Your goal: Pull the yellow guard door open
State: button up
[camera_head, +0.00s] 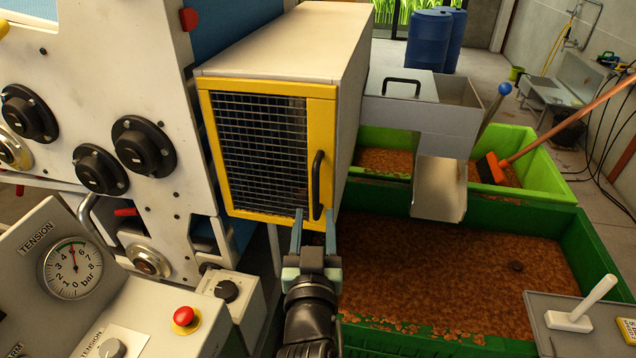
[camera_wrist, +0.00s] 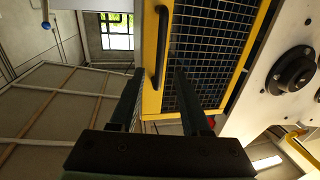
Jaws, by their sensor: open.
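The yellow guard door (camera_head: 260,210) is a yellow frame with dark wire mesh (camera_head: 262,145) on the front of a pale box. It appears shut. Its upright black bar handle (camera_head: 317,185) is on the right side of the frame. In the wrist view the door's mesh (camera_wrist: 215,45) and the handle (camera_wrist: 163,45) show ahead of the fingers. My gripper (camera_head: 314,214) is open and empty, by the lower end of the handle. In the wrist view the left fingertip of my gripper (camera_wrist: 160,74) is near the handle's end. I cannot tell whether they touch.
A white machine panel with black knobs (camera_head: 145,147) stands left. A console with a gauge (camera_head: 72,268) and a red button (camera_head: 184,317) is at front left. Green bins (camera_head: 585,230) of brown material stand right, with a grey chute (camera_head: 438,188) above. Blue barrels (camera_head: 430,40) stand behind.

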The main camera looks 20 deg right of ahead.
aim_at(316, 194)
jog(key=p+x, duration=0.2)
jog(key=x, duration=0.6)
grip_shut()
dwell(1.4)
